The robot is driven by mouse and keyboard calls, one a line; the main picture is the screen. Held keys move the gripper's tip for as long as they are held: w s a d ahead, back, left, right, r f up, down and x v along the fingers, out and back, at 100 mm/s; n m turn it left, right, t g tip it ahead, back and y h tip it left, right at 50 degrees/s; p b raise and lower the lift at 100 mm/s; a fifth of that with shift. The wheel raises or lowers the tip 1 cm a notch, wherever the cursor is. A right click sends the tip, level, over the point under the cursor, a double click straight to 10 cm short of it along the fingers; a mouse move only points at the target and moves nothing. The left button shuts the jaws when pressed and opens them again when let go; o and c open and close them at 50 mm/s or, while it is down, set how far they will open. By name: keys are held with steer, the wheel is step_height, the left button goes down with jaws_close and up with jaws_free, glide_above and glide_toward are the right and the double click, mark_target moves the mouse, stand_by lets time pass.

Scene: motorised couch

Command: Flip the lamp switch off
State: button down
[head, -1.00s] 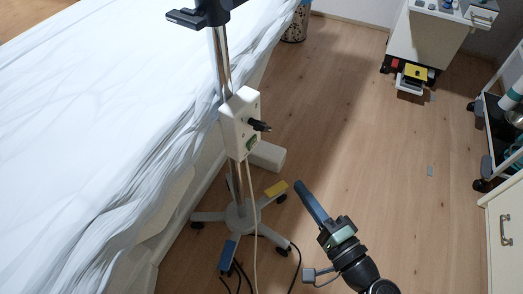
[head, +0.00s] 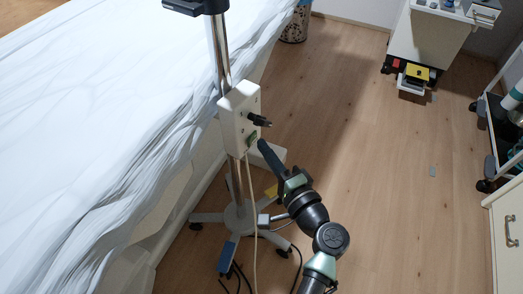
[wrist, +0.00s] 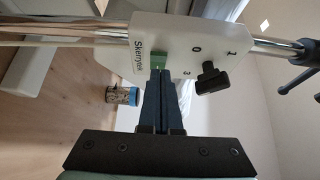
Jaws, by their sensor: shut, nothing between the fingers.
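The white control box (head: 238,112) is clamped on a chrome pole (head: 221,58). A green switch (head: 252,138) sits low on its face, below a black knob (head: 260,120). My gripper (head: 263,144) is shut and empty, its fingertips right at the green switch. In the wrist view the closed fingers (wrist: 159,75) point straight at the green switch (wrist: 160,58) and partly cover it. I cannot tell whether they touch it or which way it is tipped. The box (wrist: 178,38) shows printed digits near the knob (wrist: 212,78).
The pole stands on a wheeled base (head: 237,215) with cables around it. A couch with a white sheet (head: 110,120) is close on the left. A white cabinet (head: 430,45) and a trolley (head: 490,140) stand to the right. The wooden floor (head: 380,170) between is mostly clear.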

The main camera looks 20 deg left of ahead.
steer(key=shift+a, duration=0.55)
steer(key=shift+s, duration=0.1)
steer(key=shift+s+a, duration=0.1)
steer(key=shift+a, duration=0.3)
steer(key=shift+d, duration=0.1)
